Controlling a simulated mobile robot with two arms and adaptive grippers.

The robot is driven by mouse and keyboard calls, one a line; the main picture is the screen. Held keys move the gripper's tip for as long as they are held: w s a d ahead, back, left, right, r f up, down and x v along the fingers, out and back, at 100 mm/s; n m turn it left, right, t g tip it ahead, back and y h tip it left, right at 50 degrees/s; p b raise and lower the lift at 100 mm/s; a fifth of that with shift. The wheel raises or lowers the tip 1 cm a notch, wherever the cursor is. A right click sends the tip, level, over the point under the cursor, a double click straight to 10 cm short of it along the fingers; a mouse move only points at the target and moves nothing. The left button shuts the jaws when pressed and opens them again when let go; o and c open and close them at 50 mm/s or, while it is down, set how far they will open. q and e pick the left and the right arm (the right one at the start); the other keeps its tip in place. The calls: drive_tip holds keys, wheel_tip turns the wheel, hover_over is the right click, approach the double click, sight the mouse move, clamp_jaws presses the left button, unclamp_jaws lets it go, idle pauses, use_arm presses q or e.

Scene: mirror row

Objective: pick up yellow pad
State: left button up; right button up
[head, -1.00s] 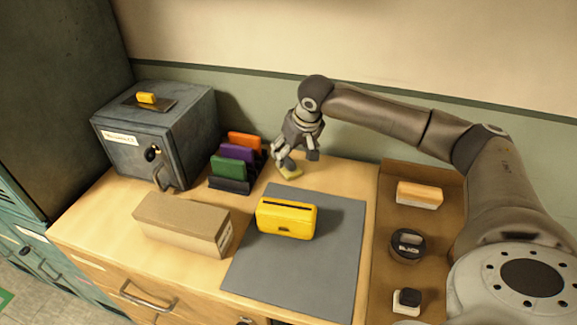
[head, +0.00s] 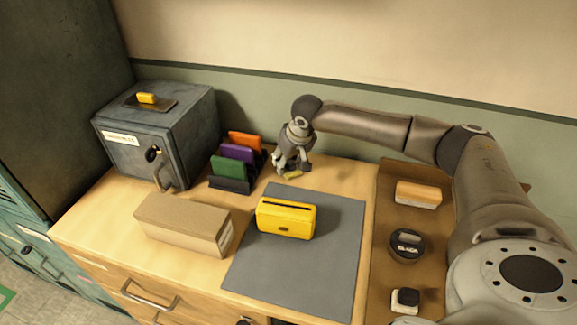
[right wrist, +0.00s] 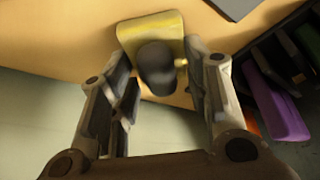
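The yellow pad (head: 293,175) lies flat on the wooden tabletop, right of the colored card rack, mostly hidden by my right gripper (head: 291,165). In the right wrist view the yellow pad (right wrist: 150,28) carries a dark rounded knob (right wrist: 157,66). My right gripper (right wrist: 158,75) is open there, with a finger on each side of the knob. A gap shows on the left side; whether the right finger touches the knob I cannot tell. My left gripper is out of view.
A rack (head: 232,185) holds green, purple and orange pieces close left of the gripper. A yellow slotted box (head: 286,218) stands on a grey mat (head: 300,275) in front. A brown box (head: 180,222), a grey safe (head: 165,130) and a brown tray (head: 390,265) stand around.

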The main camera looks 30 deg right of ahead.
drive_tip(key=c, duration=0.4)
drive_tip(key=shift+r, duration=0.1)
drive_tip(key=shift+r, duration=0.6)
drive_tip(key=s+a+r+b, duration=0.2)
drive_tip(key=s+a+r, duration=0.7)
drive_tip(key=s+r, duration=0.1)
drive_tip(key=shift+a+r, duration=0.4)
drive_tip(key=shift+r, duration=0.45)
